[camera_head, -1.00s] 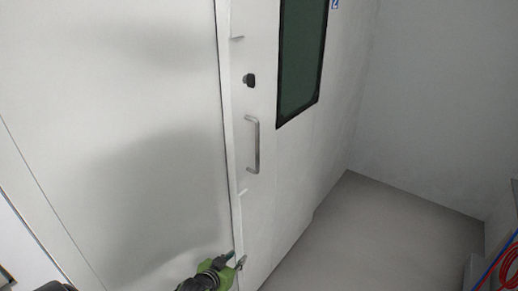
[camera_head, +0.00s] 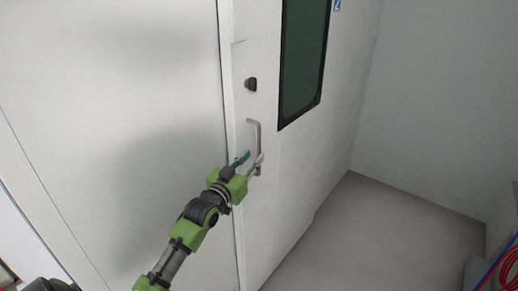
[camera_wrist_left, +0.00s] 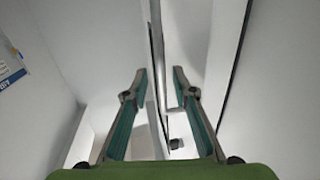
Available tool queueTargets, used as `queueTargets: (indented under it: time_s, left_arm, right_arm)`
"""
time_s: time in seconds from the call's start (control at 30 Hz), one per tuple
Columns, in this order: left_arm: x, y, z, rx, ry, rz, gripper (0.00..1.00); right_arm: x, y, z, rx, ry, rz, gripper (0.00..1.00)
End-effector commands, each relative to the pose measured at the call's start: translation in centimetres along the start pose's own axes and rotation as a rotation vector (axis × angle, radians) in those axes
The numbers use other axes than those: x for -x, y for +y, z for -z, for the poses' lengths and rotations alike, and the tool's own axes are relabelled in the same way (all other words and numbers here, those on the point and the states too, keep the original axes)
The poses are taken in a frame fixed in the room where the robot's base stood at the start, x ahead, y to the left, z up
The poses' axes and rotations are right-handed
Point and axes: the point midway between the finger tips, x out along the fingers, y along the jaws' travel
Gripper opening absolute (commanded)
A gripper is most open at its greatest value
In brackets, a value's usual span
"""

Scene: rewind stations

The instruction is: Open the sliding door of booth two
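The white sliding door (camera_head: 283,190) stands in the head view with a vertical metal bar handle (camera_head: 256,133) and a dark round knob (camera_head: 251,84) above it. It looks closed against the frame at its left edge. My left gripper (camera_head: 252,162) is at the lower half of the handle, one finger on each side of the bar. In the left wrist view its two fingers (camera_wrist_left: 160,71) are apart, with a thin upright bar, likely the handle (camera_wrist_left: 157,50), between them. Contact with the bar cannot be told. My right gripper is out of view.
A dark window (camera_head: 303,60) is set in the door, with a blue sign (camera_head: 337,5) beside it. Red cable (camera_head: 509,268) lies at the right edge. A white panel (camera_head: 110,120) fills the left.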

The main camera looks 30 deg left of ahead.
Motion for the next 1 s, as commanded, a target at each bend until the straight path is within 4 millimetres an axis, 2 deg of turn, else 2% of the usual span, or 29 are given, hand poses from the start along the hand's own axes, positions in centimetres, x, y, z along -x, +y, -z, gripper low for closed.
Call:
queueTargets:
  time_s: [0.1,0.3,0.7,0.73,0.8,0.83,1.0]
  left_arm:
    - [-2.3,0.0,0.3,0.000,0.001,0.000,0.25]
    - [-4.5,0.0,0.1,0.001,0.001,-0.001,0.25]
    - [-5.3,0.0,-0.1,-0.001,0.000,0.000,0.25]
    - [-5.3,0.0,-0.1,-0.001,0.000,0.000,0.22]
    - [-5.3,0.0,-0.1,-0.001,0.000,0.000,0.04]
    - [-5.3,0.0,-0.1,-0.001,0.000,0.000,0.00]
    - [-5.2,0.0,-0.1,-0.001,0.000,0.000,0.00]
  right_arm:
    - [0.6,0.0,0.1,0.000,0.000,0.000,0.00]
    - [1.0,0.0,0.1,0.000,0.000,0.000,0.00]
    - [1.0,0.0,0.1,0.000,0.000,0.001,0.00]
    - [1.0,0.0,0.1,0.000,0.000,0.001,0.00]
    - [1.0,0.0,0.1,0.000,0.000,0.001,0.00]
    - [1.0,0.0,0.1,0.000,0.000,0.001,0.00]
    - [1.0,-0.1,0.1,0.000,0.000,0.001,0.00]
